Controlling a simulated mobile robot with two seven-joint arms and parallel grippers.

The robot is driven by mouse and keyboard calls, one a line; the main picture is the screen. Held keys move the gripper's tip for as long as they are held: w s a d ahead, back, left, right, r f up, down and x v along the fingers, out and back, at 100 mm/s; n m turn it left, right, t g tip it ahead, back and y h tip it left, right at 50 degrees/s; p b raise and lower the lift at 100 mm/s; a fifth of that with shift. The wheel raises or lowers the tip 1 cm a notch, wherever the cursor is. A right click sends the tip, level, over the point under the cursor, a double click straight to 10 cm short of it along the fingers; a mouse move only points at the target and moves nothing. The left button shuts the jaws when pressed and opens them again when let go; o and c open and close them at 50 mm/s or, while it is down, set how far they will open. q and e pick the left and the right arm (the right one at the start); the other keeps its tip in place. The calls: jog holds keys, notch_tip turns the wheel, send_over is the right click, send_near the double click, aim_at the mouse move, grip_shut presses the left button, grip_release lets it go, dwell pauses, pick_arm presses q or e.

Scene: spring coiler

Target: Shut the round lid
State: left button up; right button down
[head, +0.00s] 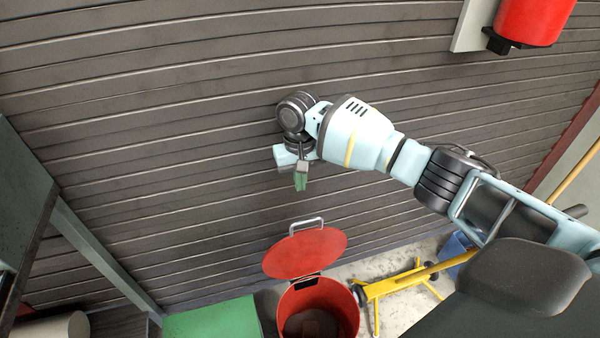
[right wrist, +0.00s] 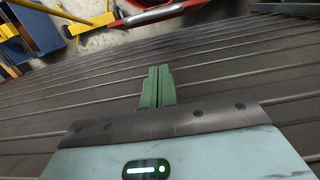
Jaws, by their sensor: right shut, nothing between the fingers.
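The round red lid (head: 306,254) stands tilted open at the back of a red round bin (head: 346,312) in the head view. A pale metal handle (head: 307,225) sticks up from the lid's far edge. The bin's dark inside shows, with a brownish thing in it. My right gripper (head: 300,183) is above the lid, apart from it, with its green fingers pointing down. In the right wrist view the green fingers (right wrist: 158,72) are together and empty. A red edge with a pale bar, likely the lid and handle (right wrist: 150,14), shows at the top there. My left gripper is not in view.
A dark slatted wall (head: 170,130) stands behind my right arm. A yellow stand (head: 395,287) is right of the bin, and a green box (head: 213,320) is left of it. A red cylinder (head: 533,22) hangs at the upper right.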

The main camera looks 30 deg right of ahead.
jog(key=s+a+f, duration=0.1)
jog(key=s+f, duration=0.3)
jog(key=f, duration=0.1)
dwell(0.7)
